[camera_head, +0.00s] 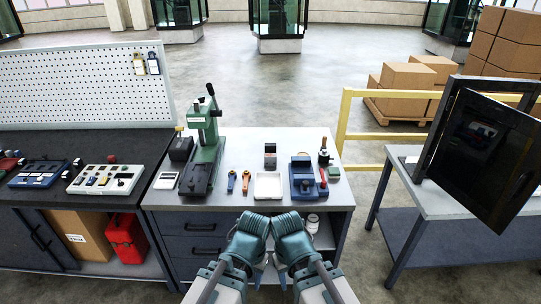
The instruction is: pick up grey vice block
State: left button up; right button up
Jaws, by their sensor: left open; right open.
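A small grey block (270,160) with a dark top stands towards the back of the light workbench top. A blue vice-like fixture (303,185) with grey parts sits to its right. I cannot tell for certain which of these is the grey vice block. My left gripper (258,268) and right gripper (284,272) are close together in front of the bench's front edge, below and apart from both things. Both are open and hold nothing that I can see. Their fingers are small and partly hidden by my teal wrists.
A white tray (267,185) lies in front of the small block. A green press (206,150) stands at the left, with orange-and-blue tools (246,181) beside it.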

aim_at(269, 158)
jog(key=i, duration=1.95)
